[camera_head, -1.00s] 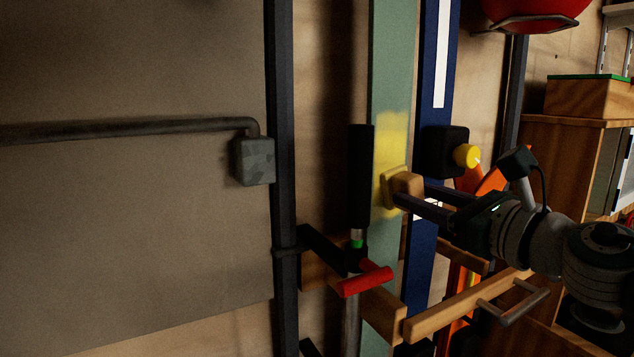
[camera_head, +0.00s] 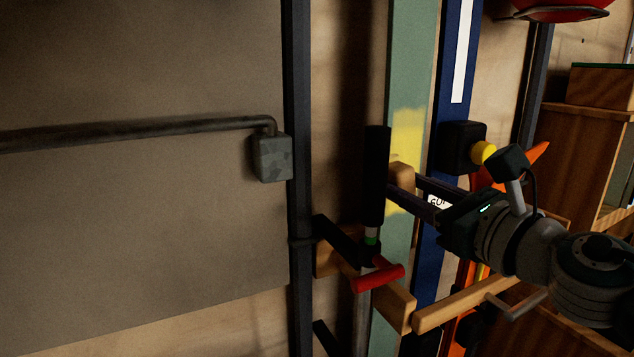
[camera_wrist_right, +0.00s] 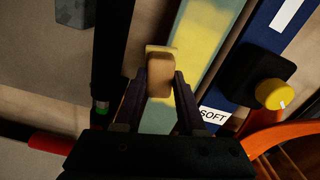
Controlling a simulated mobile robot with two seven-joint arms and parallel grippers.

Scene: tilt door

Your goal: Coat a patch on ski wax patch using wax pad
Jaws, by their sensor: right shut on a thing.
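The green ski (camera_head: 398,258) stands upright against the wall and carries a yellow wax patch (camera_head: 407,130). My right gripper (camera_head: 402,188) is shut on the tan wax pad (camera_head: 402,173). In the right wrist view the pad (camera_wrist_right: 157,75) sits between the two fingers, over the left edge of the green ski (camera_wrist_right: 205,45) beside the yellow area. I cannot tell whether the pad touches the ski. The finger tips are partly hidden behind the black pole grip in the head view. My left gripper is not in view.
A black ski-pole grip (camera_head: 376,175) stands close left of the pad. A red-handled clamp (camera_head: 378,278) and wooden rack bars (camera_head: 455,305) lie below. A blue ski (camera_head: 453,75) and a black box with a yellow knob (camera_head: 484,153) are on the right.

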